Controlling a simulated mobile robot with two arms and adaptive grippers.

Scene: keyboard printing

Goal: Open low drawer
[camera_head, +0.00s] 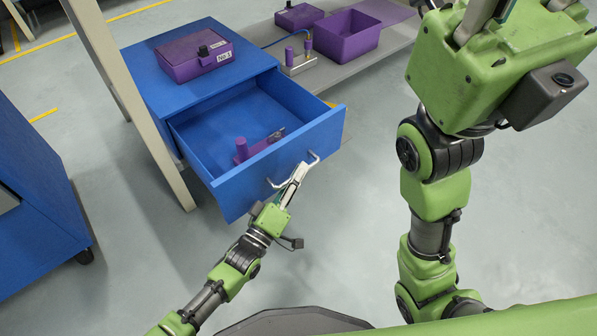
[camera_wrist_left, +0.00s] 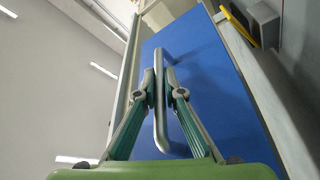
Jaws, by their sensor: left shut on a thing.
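A blue drawer (camera_head: 240,195) stands pulled out of a blue cabinet (camera_head: 160,92) in the head view. Its front carries a metal handle (camera_head: 314,157). My left gripper (camera_head: 299,173) is shut on this handle. In the left wrist view the handle (camera_wrist_left: 159,105) runs between the two fingers of the left gripper (camera_wrist_left: 160,86), against the blue drawer front (camera_wrist_left: 205,75). The drawer front hides what lies below it, so I cannot tell whether another drawer sits there. My right gripper (camera_head: 478,14) is high at the upper right, away from the cabinet, its fingers cut off by the frame edge.
A purple tool (camera_head: 241,150) lies in the open drawer. A purple box (camera_head: 193,55) sits on the cabinet. A grey bench (camera_head: 375,62) behind holds a purple bin (camera_head: 347,37). A beige post (camera_head: 152,130) stands beside the cabinet. Another blue cabinet (camera_head: 35,210) is at left.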

